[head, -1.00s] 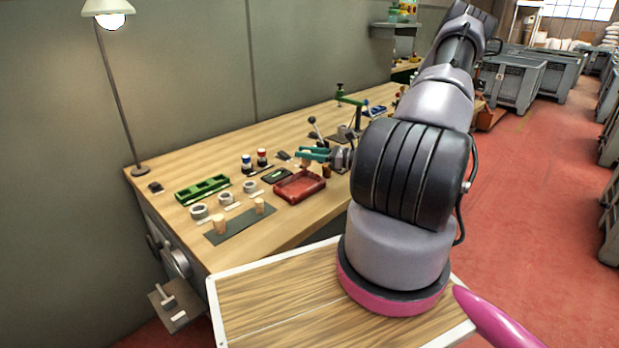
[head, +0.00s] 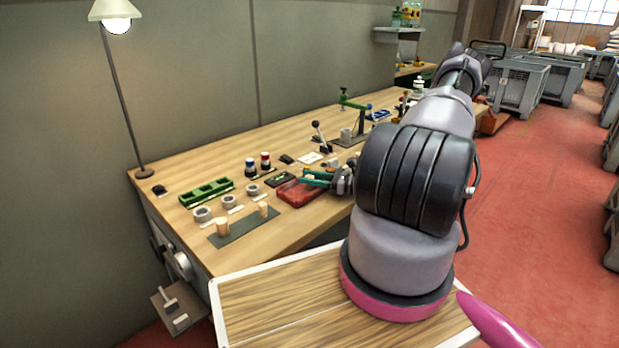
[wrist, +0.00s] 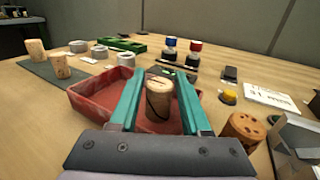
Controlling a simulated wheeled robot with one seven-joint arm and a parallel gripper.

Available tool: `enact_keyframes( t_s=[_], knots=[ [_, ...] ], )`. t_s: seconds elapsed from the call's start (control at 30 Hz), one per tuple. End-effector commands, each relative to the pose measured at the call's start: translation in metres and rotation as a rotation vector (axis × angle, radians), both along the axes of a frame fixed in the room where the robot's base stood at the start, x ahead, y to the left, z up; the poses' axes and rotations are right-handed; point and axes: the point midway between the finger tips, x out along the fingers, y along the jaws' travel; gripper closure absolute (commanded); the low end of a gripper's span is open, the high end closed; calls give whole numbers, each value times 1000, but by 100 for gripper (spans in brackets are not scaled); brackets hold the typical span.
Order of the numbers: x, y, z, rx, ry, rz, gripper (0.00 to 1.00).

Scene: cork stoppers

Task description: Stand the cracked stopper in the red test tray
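The cracked stopper (wrist: 160,102), a pale cork with a dark crack line down its side, is upright between the teal fingers of my gripper (wrist: 160,76). The fingers look shut on it near its top. It is over the inside of the red test tray (wrist: 88,101); I cannot tell whether its base touches the tray floor. In the head view my gripper (head: 317,177) is low over the right part of the red tray (head: 291,198), and the stopper is hidden there.
A cork with holes (wrist: 243,130) stands right of the tray. Two corks (wrist: 36,50) (wrist: 60,67) stand on a dark mat at left. Grey rings (wrist: 126,59), a green holder (wrist: 120,44), blue-capped and red-capped bottles (wrist: 193,54) and a yellow button (wrist: 229,96) are behind.

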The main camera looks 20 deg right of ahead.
Motion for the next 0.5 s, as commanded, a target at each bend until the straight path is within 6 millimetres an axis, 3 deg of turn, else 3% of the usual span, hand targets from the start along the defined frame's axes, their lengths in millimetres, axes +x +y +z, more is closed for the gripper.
enact_keyframes(
  t_s=[0.4, 0.5],
  knots=[
    [0, 0, 4, -1, -2, 0, 34],
    [-7, -10, 3, -2, -1, -2, 34]
  ],
)
